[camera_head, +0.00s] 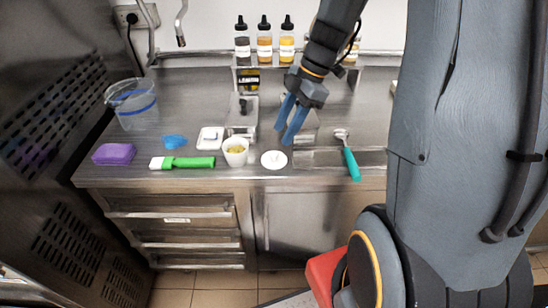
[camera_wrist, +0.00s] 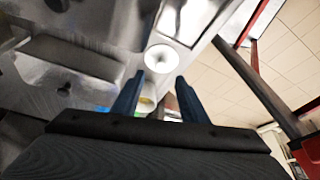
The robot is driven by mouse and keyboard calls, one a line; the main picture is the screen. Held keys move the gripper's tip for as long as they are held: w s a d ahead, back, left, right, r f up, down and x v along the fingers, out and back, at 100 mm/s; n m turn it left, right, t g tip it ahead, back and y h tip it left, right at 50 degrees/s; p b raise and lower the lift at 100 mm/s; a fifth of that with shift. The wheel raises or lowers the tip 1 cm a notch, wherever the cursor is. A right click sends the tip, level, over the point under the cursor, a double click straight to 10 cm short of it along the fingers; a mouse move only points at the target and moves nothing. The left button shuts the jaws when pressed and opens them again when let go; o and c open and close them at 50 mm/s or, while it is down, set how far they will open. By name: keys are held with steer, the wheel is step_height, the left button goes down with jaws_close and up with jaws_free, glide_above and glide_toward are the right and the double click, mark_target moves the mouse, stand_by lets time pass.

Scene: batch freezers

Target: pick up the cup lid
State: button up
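The cup lid (camera_head: 273,159) is a flat white disc with a small darker mark at its middle. It lies on the steel counter near the front edge, just right of a white cup (camera_head: 235,157) with yellowish contents. My gripper (camera_head: 283,137) has two blue fingers, spread apart with nothing between them. It hangs above and slightly behind the lid, apart from it. In the wrist view the lid (camera_wrist: 160,59) shows just beyond the fingertips (camera_wrist: 160,76), centred between them. The cup (camera_wrist: 146,103) shows partly between the fingers.
A green-handled brush (camera_head: 183,162), purple sponge (camera_head: 114,153), blue scoop (camera_head: 174,142) and white scale (camera_head: 210,138) lie left of the cup. A teal-handled scoop (camera_head: 351,164) lies to the right beside a sunken counter section. Sauce bottles (camera_head: 264,43) stand at the back.

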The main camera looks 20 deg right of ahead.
mark_target(275, 153)
steer(key=shift+p+x, duration=1.45)
steer(key=shift+x, duration=2.05)
steer(key=shift+s+d, duration=0.1)
steer(key=shift+c, duration=0.5)
jaws_close()
